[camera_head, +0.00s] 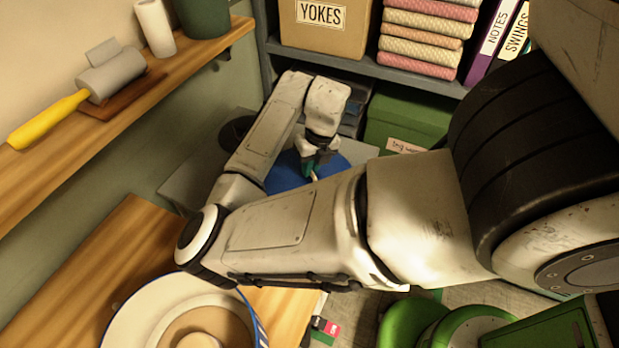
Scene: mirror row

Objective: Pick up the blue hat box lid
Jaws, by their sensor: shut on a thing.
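The blue hat box lid (282,178) is a round blue disc at the middle of the view, low in front of the shelving. My arm covers part of it, and its near edge is hidden. My gripper (311,167) points down at the lid, with its teal fingertips at a small pale part near the lid's middle. The gripper is shut on the lid. I cannot tell whether the lid is raised or what lies under it.
Shelving behind holds a YOKES box (322,40), folded cloths (425,38), binders (495,42) and a green box (405,118). A wall shelf (120,110) at left carries a yellow-handled roller (80,95). A wooden surface (100,265) with a round white-rimmed object (125,318) is lower left.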

